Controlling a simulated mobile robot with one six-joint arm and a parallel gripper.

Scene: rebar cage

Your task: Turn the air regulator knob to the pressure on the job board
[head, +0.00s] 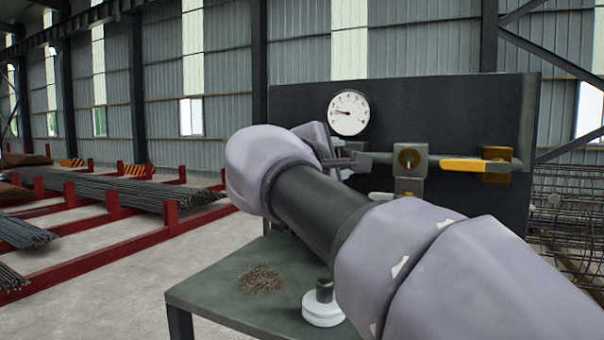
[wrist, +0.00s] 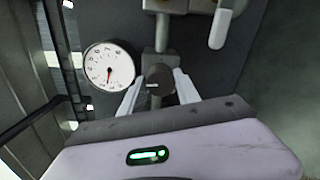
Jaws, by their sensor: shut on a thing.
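The dark round regulator knob (wrist: 158,77) sits between the two pale fingers of my gripper (wrist: 157,90) in the wrist view, and the gripper is shut on it. A small light mark shows on the knob's face. In the head view my gripper (head: 342,158) is at the pipework in front of the dark panel, and my arm hides the knob. The white round pressure gauge (head: 349,113) is above the gripper, its needle pointing left. The gauge also shows in the wrist view (wrist: 108,65), left of the knob; its numbers are too small to read. No job board is visible.
A valve with a yellow handle (head: 465,164) is on the pipe to the right. The green bench (head: 225,300) below holds a brown granular patch (head: 260,279) and a white disc with a dark stub (head: 323,308). Red racks with rebar (head: 110,200) stand at left.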

